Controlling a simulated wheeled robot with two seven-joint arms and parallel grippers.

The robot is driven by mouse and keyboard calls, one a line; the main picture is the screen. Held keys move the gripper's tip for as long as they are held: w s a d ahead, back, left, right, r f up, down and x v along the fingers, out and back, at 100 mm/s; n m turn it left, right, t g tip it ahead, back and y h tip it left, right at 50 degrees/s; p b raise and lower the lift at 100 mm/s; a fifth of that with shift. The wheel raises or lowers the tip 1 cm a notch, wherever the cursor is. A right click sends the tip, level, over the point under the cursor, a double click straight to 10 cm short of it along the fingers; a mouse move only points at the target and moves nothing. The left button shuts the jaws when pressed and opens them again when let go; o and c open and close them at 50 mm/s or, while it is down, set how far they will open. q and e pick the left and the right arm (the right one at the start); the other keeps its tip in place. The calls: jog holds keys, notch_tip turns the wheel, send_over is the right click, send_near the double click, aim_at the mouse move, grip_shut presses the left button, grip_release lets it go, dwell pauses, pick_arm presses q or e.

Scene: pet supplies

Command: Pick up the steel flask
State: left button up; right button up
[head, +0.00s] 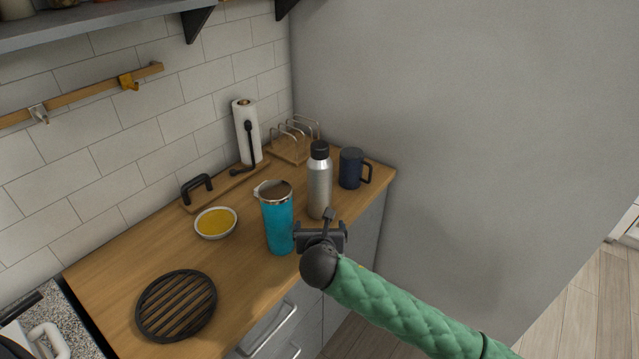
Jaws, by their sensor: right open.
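The steel flask (319,187) stands upright on the wooden counter, silver with a black cap. A teal tumbler (278,222) with a steel rim stands to its left and nearer, and a dark blue mug (351,168) stands behind it to the right. My right gripper (328,215), on a green-sleeved arm coming from the lower right, is open in front of the flask's lower part and hides some of its base. I cannot tell whether it touches the flask. My left gripper is not in view.
On the wooden counter (115,268) are a black round trivet (177,305), a bowl of yellow contents (215,222), a paper towel roll (246,133) on a holder, a wire rack (293,140) and a board with a black handle (197,186). A grey wall (460,110) closes the right side.

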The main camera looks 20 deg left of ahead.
aim_at(320, 197)
jog(key=w+a+p, duration=0.1)
jog(key=w, duration=0.2)
jog(key=w+a+p, duration=0.1)
jog(key=w, duration=0.2)
jog(key=w+a+p, duration=0.1)
jog(key=w, duration=0.2)
jog(key=shift+r, duration=0.15)
jog(key=shift+w+a, duration=0.1)
jog(key=shift+w, duration=0.5)
jog(key=shift+w+a+p, duration=0.2)
jog(key=shift+w+p, duration=0.35)
jog(key=p+x, duration=0.1)
jog(key=x, duration=0.3)
jog(key=shift+w+f+p, duration=0.25)
jog(key=shift+f+p, duration=0.1)
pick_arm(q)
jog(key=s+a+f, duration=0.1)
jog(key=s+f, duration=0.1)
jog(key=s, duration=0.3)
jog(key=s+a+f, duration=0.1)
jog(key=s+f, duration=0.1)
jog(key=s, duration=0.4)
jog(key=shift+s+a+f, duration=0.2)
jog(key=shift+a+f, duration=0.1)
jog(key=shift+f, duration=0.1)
